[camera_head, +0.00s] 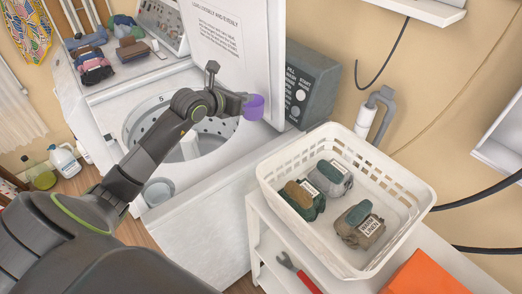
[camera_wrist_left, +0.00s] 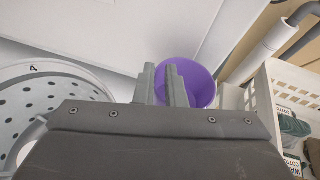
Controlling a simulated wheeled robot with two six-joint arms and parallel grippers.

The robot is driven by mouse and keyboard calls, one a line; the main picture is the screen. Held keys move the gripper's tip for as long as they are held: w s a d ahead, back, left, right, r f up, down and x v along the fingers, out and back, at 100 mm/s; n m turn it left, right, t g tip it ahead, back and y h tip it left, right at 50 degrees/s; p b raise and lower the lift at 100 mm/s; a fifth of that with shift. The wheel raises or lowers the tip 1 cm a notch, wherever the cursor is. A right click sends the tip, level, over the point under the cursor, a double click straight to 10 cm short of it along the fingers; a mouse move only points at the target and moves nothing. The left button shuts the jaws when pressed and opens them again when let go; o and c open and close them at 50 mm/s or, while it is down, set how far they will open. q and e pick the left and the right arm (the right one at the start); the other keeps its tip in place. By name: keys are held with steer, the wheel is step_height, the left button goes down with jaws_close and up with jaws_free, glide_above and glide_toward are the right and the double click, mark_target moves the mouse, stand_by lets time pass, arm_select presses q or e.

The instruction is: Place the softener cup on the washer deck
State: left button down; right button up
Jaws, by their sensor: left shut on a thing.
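The purple softener cup (camera_head: 254,107) is at the tip of my left gripper (camera_head: 243,101), held above the washer's right side near the open lid. In the left wrist view the cup (camera_wrist_left: 192,84) sits at the fingertips (camera_wrist_left: 166,84), which are closed on its rim. The washer deck (camera_head: 185,178) is the white top around the open round drum (camera_head: 195,135). The cup's inside is only partly visible in the wrist view. My right gripper is not in view.
The raised lid (camera_head: 232,50) stands behind the cup. A grey control box (camera_head: 300,85) is to its right. A white basket (camera_head: 340,140) with several clothes bundles stands on a shelf at the right. Folded clothes (camera_head: 92,62) lie at the back left.

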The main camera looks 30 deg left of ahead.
arm_select(q)
step_height(320, 180, down, 6)
steer(key=shift+f+p, duration=0.1)
steer(key=shift+p, duration=0.35)
step_height(320, 180, down, 3)
steer(key=shift+f, duration=0.35)
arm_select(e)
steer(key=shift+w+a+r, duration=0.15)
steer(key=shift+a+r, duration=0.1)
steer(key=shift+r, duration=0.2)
arm_select(q)
steer(key=shift+f, duration=0.2)
steer(key=c, duration=1.5)
jaws_free()
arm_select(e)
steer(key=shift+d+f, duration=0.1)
arm_select(q)
steer(key=shift+r, duration=0.1)
